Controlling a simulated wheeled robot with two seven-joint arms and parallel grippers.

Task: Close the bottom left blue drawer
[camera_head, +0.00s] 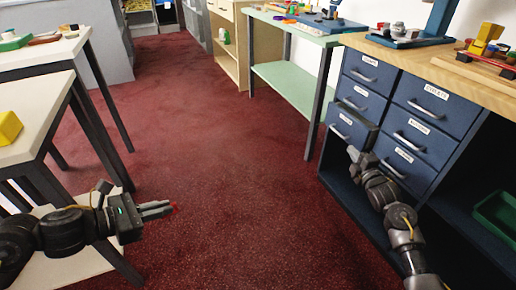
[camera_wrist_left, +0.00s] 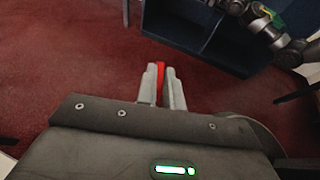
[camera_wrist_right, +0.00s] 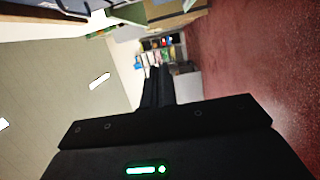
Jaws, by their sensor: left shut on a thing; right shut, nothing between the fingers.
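The blue drawer cabinet (camera_head: 455,155) stands at the right in the head view, with two columns of labelled drawers. Its bottom left drawer (camera_head: 343,129) stands out a little from the cabinet front; its lower right part is close to my right gripper. My right gripper (camera_head: 353,153) is shut and empty, at the lower edge of that drawer's front; I cannot tell whether they touch. It also shows in the right wrist view (camera_wrist_right: 157,88). My left gripper (camera_head: 170,208) is shut on a small red object (camera_wrist_left: 160,82), over the floor, far from the cabinet.
A white table (camera_head: 40,115) with a yellow block (camera_head: 9,128) stands at the left, near my left arm. A green-topped table (camera_head: 300,32) stands beyond the cabinet. A green bin (camera_head: 497,214) sits in the cabinet's open right part. The red carpet (camera_head: 220,130) between is clear.

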